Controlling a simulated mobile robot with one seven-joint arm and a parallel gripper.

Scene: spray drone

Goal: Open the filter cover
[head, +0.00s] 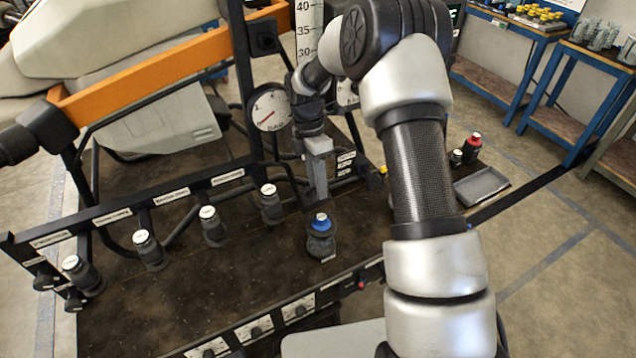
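A dark round housing with a blue top (321,222) stands upright on the brown work surface, near the middle of the head view. It may be the filter and its cover, but I cannot read its label. My gripper (320,198) points down just above and behind the blue top. Its pale grey fingers look narrow from here, and I cannot see a gap between them. I cannot tell whether the fingertips touch the blue top.
Several white-capped dark nozzles (150,250) line the labelled rail on the left. A dial gauge (269,107) stands behind my gripper. A grey tray (481,186) and a red-capped bottle (472,147) sit at right. Labelled valves (255,331) line the front rail.

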